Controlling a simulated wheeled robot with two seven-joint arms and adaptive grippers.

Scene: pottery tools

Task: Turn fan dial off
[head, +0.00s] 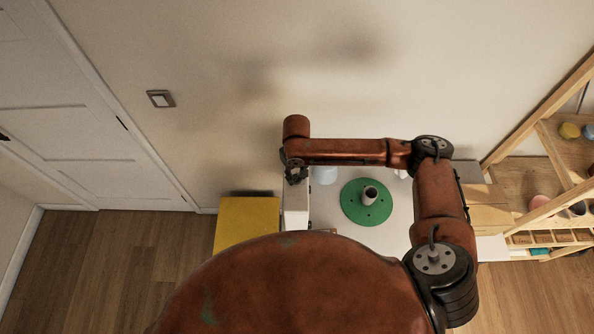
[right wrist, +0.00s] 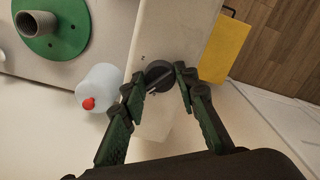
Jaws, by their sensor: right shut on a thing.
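In the right wrist view, a dark round dial (right wrist: 158,74) sits on the face of a pale box-like unit (right wrist: 182,32), probably the fan. A thin raised bar crosses the dial at a slant. My right gripper (right wrist: 157,80) has one finger on each side of the dial and is shut on it. In the head view, my right arm reaches leftward over the table, and its gripper (head: 294,174) is at the top of the pale unit (head: 296,212). The dial is hidden there. My left gripper is not in view.
A green disc (head: 352,212) with a grey cup-like piece (head: 369,194) lies on the white table. A whitish jug with a red cap (right wrist: 98,90) stands beside the unit. A yellow box (head: 245,222) is to its left. Wooden shelves (head: 555,140) stand at right.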

